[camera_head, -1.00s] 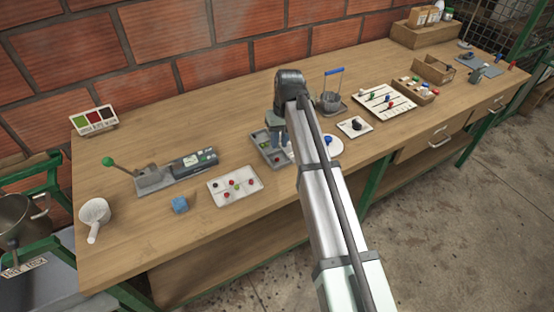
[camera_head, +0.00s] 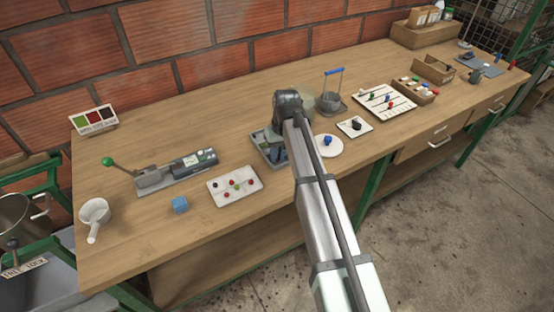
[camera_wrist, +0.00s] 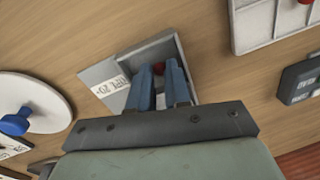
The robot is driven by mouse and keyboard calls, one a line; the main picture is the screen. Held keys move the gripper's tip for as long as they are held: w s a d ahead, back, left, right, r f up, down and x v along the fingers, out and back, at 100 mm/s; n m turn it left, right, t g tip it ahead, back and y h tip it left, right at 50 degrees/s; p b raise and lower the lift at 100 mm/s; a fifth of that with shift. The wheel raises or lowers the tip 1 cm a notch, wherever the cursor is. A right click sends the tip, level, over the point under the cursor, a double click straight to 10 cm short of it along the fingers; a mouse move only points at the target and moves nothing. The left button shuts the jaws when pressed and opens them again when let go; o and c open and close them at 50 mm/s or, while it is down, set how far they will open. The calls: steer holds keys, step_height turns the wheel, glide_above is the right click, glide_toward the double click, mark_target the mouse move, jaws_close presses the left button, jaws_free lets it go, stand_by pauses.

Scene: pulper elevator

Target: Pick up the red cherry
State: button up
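In the wrist view my gripper (camera_wrist: 160,70) points down into a grey-walled tray (camera_wrist: 110,72) marked "RIPE". Its two blue fingers stand apart, with a small red cherry (camera_wrist: 158,68) between their tips. I cannot tell whether the fingers touch it. In the head view my gripper (camera_head: 278,152) is low over the grey tray (camera_head: 262,154), and my arm hides most of its inside. A white tray (camera_head: 251,198) to the left holds several small red, green and dark cherries.
A white disc with a blue knob (camera_head: 328,140) stands close on the right. Behind it is a stand with a blue handle (camera_head: 334,72). A device with a green-knobbed lever (camera_head: 150,178) and a blue cube (camera_head: 180,204) are to the left.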

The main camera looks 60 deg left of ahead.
jaws_close()
steer(key=shift+r, duration=0.1)
stand_by(0.3)
